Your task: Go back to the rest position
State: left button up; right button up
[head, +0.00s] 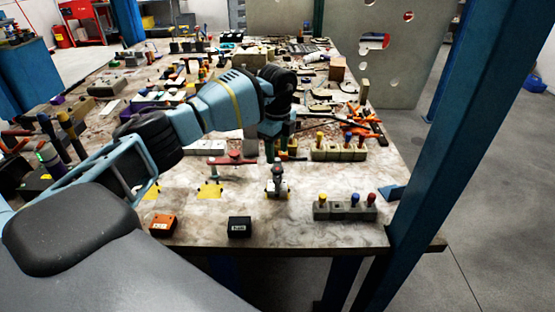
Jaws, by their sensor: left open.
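My left arm comes in from the left and reaches over the workbench (300,232). My left gripper (277,150) hangs at its end, pointing down over the middle of the bench. Its jaws are open, and they look small and dark against the tools behind. A small grey and dark upright object (277,184) stands on the bench just below the gripper, apart from it as far as I can see. My right gripper is not in view.
An orange box (163,225) and a black box (239,227) sit near the front edge. Grey blocks with coloured-handled tools (345,211) stand at the right. A blue post (432,150) rises at the right.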

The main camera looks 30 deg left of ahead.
pick_arm(q)
jog(key=shift+r, duration=1)
